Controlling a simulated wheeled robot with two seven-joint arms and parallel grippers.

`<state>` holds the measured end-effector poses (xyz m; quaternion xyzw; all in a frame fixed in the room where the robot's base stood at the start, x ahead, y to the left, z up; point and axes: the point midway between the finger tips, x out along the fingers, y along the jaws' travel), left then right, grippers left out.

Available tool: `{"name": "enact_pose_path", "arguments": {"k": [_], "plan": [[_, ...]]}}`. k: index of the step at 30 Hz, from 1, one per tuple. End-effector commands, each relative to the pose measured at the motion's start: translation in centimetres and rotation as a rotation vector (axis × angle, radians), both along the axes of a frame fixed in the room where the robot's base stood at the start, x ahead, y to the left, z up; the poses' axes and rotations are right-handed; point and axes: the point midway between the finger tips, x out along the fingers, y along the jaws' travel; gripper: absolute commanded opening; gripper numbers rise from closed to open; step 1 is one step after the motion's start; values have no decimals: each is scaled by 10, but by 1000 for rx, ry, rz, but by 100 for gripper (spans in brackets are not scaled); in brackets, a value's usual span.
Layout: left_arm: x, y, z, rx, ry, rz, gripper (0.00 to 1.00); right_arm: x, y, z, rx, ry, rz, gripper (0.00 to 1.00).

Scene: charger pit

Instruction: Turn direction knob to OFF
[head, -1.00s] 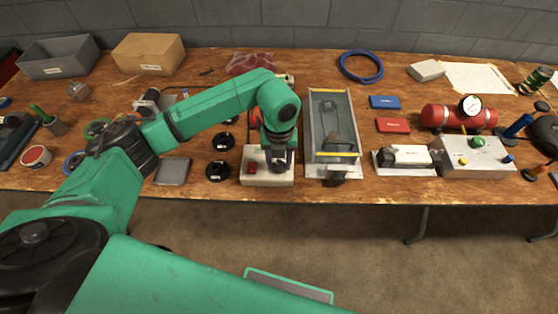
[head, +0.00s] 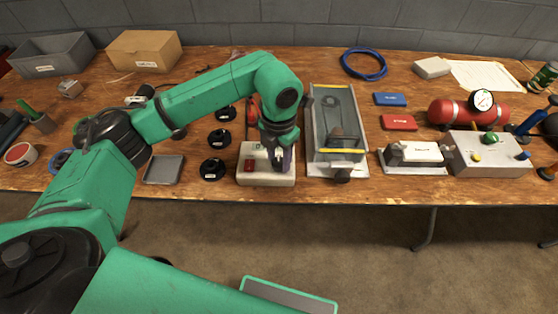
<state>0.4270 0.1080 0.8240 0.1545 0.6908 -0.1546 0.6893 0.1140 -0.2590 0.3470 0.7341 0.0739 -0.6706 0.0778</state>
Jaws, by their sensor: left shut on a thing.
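The control box (head: 266,179) is a small cream box near the table's front edge, with a red button or switch (head: 249,166) on its left part. My left gripper (head: 280,162) is over the right part of the box, pointing down, with its jaws shut on the direction knob. The jaws hide most of the knob, so its pointer and the OFF mark cannot be read. My right gripper is not in view.
A grey tray-like fixture (head: 317,135) with yellow bars stands close to the right of the box. Black round parts (head: 213,169) lie to its left. A grey box with knobs (head: 490,158) and a red tank (head: 461,113) stand further right.

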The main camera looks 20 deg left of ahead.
Motion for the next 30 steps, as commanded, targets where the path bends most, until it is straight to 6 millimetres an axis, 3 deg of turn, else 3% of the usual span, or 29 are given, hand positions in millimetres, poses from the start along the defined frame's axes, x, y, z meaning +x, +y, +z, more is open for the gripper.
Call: {"name": "enact_pose_path", "arguments": {"k": [21,22,24,30], "plan": [[1,0,2,-1,-5,-95,0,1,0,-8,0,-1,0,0],[1,0,2,-1,-5,-95,54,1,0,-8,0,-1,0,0],[1,0,2,-1,-4,-95,77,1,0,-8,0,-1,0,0],[1,0,1,0,-2,-95,77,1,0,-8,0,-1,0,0]]}}
